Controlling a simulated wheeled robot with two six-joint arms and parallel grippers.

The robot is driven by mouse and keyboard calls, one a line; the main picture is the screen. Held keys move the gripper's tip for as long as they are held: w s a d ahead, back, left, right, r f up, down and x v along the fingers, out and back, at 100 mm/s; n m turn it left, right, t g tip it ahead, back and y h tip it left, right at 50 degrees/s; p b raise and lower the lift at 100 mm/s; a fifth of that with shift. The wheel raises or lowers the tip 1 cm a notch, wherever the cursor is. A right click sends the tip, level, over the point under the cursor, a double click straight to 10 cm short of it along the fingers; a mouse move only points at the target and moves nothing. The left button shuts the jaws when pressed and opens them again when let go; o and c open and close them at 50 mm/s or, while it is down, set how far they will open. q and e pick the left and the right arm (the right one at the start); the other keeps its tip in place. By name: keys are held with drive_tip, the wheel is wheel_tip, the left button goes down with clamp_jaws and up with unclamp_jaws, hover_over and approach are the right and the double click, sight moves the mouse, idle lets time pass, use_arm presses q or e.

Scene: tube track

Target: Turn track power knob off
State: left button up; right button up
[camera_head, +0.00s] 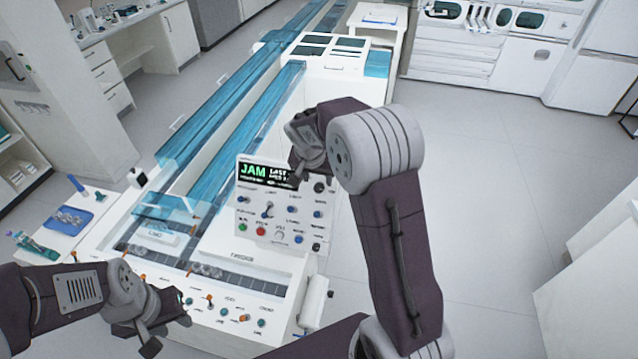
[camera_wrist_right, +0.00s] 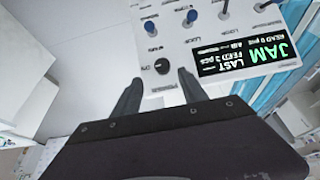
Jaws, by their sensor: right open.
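The power knob is a round black knob (camera_wrist_right: 161,66) on the white control panel (camera_head: 270,205), marked POWER beside it in the right wrist view. In the head view a dark knob (camera_head: 319,187) shows at the panel's upper right. My right gripper (camera_wrist_right: 158,76) is open and empty, its two dark fingers either side of the knob in the wrist picture; contact cannot be told. In the head view my right gripper (camera_head: 300,172) is over the panel's top edge, partly covering its display. My left gripper (camera_head: 168,335) appears open and empty above the front console.
The display (camera_wrist_right: 243,60) reads JAM. Blue toggle switches (camera_wrist_right: 150,27) and coloured buttons crowd the panel. Blue transparent track covers (camera_head: 235,120) run behind it. A blue tray (camera_head: 70,219) lies at left. Open floor (camera_head: 480,180) lies to the right.

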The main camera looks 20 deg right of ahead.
sight(319, 188)
drive_tip(key=f, duration=0.1)
drive_tip(key=w+f+p, duration=0.1)
drive_tip(key=f, duration=0.1)
drive_tip(key=shift+w+a, duration=0.1)
drive_tip(key=x, duration=0.2)
drive_tip(key=p+x, duration=0.1)
drive_tip(key=x, duration=0.1)
drive_tip(key=shift+d, duration=0.3)
drive_tip(key=shift+d+f, duration=0.15)
drive_tip(key=shift+a, duration=0.3)
drive_tip(key=c, duration=0.9)
use_arm(q)
drive_tip(key=shift+a+r, duration=0.25)
drive_tip(key=shift+r, duration=1)
use_arm(e)
clamp_jaws()
